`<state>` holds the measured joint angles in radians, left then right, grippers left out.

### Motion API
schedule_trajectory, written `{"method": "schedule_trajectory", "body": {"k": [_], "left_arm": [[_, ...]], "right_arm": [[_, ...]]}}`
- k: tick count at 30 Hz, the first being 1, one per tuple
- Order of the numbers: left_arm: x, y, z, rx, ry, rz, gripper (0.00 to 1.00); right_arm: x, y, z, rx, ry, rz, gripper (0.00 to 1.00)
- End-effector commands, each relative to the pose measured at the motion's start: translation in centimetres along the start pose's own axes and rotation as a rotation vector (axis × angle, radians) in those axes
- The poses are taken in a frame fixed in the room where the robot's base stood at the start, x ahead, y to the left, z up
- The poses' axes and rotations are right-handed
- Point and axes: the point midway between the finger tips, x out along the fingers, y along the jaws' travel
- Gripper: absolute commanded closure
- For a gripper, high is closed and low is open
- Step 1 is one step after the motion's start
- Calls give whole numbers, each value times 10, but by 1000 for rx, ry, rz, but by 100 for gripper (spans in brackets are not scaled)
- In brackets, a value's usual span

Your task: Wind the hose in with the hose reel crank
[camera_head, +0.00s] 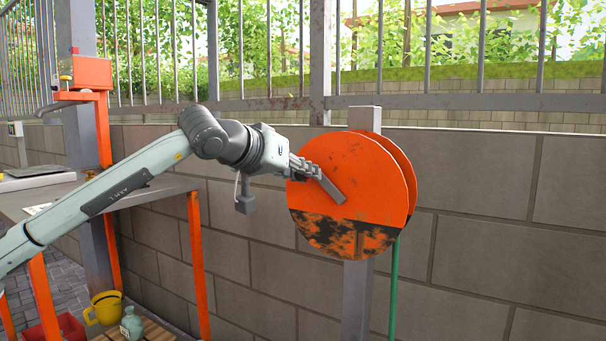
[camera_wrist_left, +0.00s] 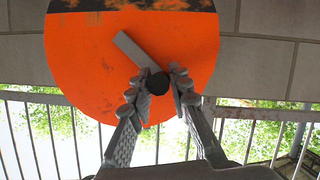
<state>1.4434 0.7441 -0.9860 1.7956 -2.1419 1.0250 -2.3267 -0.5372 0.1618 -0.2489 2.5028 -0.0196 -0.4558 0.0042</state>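The hose reel (camera_head: 350,165) is an orange double disc with a blackened, worn lower part, on a grey post in front of the wall. Its grey crank arm (camera_head: 330,190) points up-left from near the disc's middle; it also shows in the left wrist view (camera_wrist_left: 134,50). A dark round crank handle (camera_wrist_left: 157,84) sits at its outer end, between the fingers of my left gripper (camera_wrist_left: 160,88). Both fingers appear to touch it. In the head view my left gripper (camera_head: 312,172) hides the handle. A green hose (camera_head: 394,285) hangs straight down beside the post. My right gripper is out of view.
A block wall (camera_head: 490,200) with a metal railing stands close behind the reel. The space right of the reel is clear.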

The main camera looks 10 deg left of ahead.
Motion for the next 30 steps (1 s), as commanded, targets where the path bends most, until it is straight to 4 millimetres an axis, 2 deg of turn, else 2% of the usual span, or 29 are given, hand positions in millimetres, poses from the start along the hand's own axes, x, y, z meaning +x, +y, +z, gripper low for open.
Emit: {"method": "schedule_trajectory", "body": {"k": [1,5,13,16,20,30], "left_arm": [[0,3,1,0,-1,6,76],[0,2,1,0,-1,4,61],[0,1,1,-1,-1,2,61],[-6,0,0,-1,1,1,61],[-26,0,0,0,2,1,61],[-95,0,0,1,1,1,61]], "right_arm": [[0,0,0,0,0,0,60],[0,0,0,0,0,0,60],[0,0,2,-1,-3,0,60],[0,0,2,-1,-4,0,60],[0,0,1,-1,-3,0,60],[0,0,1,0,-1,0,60]]}}
